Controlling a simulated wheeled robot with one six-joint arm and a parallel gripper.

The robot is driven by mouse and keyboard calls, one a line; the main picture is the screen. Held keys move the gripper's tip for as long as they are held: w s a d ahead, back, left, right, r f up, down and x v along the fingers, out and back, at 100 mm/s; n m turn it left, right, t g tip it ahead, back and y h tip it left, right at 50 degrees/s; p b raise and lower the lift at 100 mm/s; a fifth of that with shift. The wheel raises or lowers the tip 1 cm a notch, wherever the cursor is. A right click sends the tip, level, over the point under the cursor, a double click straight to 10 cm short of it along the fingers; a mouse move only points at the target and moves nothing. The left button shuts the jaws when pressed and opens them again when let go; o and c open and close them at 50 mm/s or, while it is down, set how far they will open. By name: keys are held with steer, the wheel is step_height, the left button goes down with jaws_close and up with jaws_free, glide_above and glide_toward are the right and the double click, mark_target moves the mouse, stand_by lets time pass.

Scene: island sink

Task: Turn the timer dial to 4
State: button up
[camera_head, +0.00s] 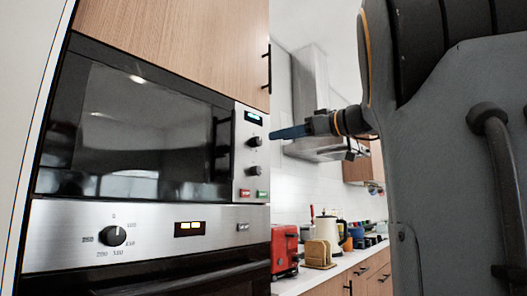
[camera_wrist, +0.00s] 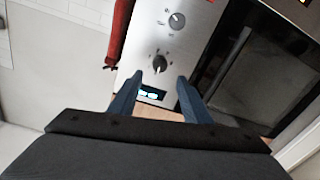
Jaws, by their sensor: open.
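The microwave control panel (camera_head: 249,212) has a lit display (camera_head: 254,117) at its top, an upper dark dial (camera_head: 255,141) and a lower dial (camera_head: 255,170). The labels are too small to read, so I cannot tell which dial is the timer. In the wrist view, which is turned over, the upper dial (camera_wrist: 159,64) lies just beyond my fingertips, with the display (camera_wrist: 152,95) between the fingers and the lower dial (camera_wrist: 177,20) further off. My gripper (camera_wrist: 158,78) is open, with blue fingers either side of the upper dial's line. In the head view my gripper (camera_head: 275,134) points left at that dial, seemingly apart from it.
Red and green buttons (camera_head: 253,193) sit below the dials. The oven below has its own knob (camera_head: 114,236). A red toaster (camera_head: 284,247) and other items stand on the counter at right. A range hood (camera_head: 318,120) is behind my gripper.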

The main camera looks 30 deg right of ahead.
mark_target(260, 141)
steer(key=x, duration=0.7)
steer(key=shift+w+a+p, duration=0.15)
steer(key=shift+w+p, duration=0.1)
steer(key=shift+p, duration=0.05)
steer(key=shift+c, duration=0.2)
steer(key=c, duration=1)
